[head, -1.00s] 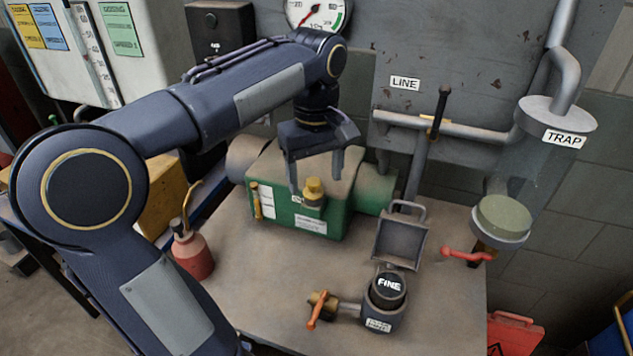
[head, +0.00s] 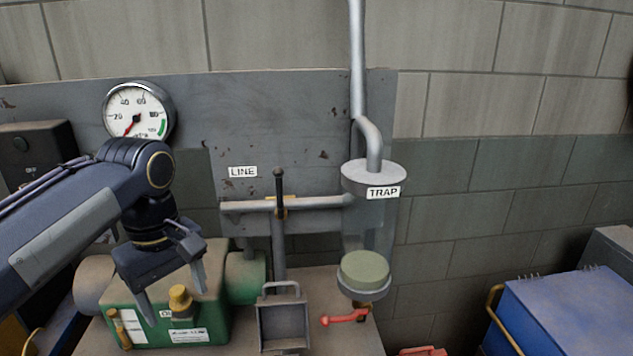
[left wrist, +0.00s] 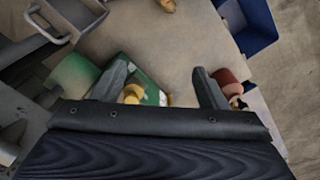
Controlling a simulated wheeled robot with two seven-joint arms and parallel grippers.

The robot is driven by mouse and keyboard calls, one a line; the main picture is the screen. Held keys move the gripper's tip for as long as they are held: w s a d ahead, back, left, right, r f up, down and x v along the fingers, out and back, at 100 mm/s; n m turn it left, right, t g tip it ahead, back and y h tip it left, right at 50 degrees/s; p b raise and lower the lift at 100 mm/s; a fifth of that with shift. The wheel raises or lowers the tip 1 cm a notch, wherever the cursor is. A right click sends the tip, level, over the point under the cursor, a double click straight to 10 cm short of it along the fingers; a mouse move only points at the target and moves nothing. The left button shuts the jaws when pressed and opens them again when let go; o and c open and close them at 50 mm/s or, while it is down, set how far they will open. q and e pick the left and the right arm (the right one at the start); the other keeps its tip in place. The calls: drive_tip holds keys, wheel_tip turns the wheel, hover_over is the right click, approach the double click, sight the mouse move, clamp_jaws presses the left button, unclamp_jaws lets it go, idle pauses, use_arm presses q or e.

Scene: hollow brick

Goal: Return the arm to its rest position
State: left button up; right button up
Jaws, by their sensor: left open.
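My left gripper (head: 172,293) is open and empty. It hangs above the green pump box (head: 205,318) in the head view, with its fingers pointing down. A yellow knob cap (head: 180,298) on top of the green box lies near the fingertips. My right gripper is in neither view.
A gauge (head: 138,111) sits on the grey back panel (head: 300,110). Right of the box stand the LINE valve handle (head: 279,190) and the TRAP cylinder (head: 373,178). A grey open-topped scoop (head: 283,322) and a red handle (head: 345,318) are at the bench front. A blue case (head: 560,310) stands right.

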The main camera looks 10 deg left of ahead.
use_arm(q)
drive_tip(key=s+d+f+m+t+h, duration=0.3)
drive_tip(key=s+d+f+m+t, duration=0.2)
drive_tip(key=f, duration=0.9)
drive_tip(key=s+d+m, duration=0.3)
drive_tip(key=s+m, duration=0.2)
drive_tip(key=shift+s+m+t+h, duration=0.3)
drive_tip(key=shift+s+m+h, duration=0.05)
drive_tip(key=shift+m+h, duration=0.05)
